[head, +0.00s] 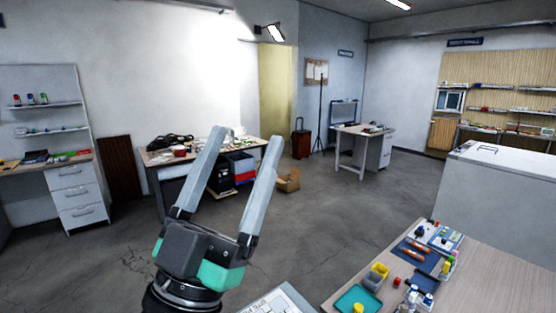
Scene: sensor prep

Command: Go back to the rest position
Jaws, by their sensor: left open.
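My left gripper (246,137) is raised in front of the camera, left of the picture's middle. Its two long grey fingers point up and stand wide apart. Nothing is between them. It is in the air, left of the near worktable (471,276) and touching nothing that I can see. My right gripper is outside the view.
A white panel (285,300) shows at the bottom edge. Workbenches stand far back along the walls. The grey floor between is mostly clear.

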